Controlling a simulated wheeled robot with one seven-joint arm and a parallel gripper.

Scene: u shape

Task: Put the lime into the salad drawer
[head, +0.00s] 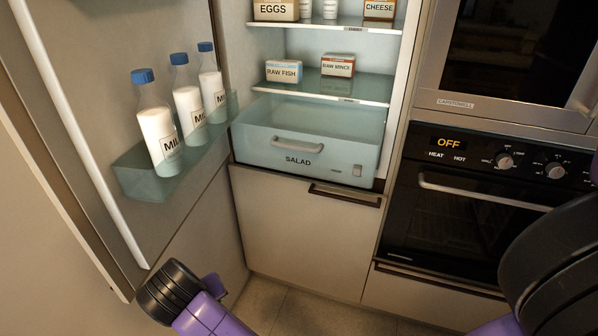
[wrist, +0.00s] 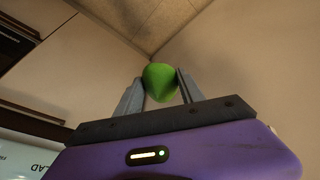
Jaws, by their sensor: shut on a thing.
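The lime (wrist: 159,82) is a green round fruit seen in the wrist view. My gripper (wrist: 161,86) is shut on it, one grey finger on each side. The salad drawer (head: 310,143) is a pale blue translucent box labelled SALAD at the bottom of the open fridge in the head view. It appears shut, with a handle on its front. A part of its label also shows at the lower left of the wrist view. The lime and the gripper fingers are out of sight in the head view; only parts of my purple and black arm show there.
The fridge door (head: 105,100) stands open at the left, with several milk bottles (head: 188,110) in its rack. Shelves above the drawer hold raw fish (head: 284,72) and raw mince (head: 338,66). An oven (head: 480,190) reading OFF is at the right. A cupboard front (head: 300,225) is below.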

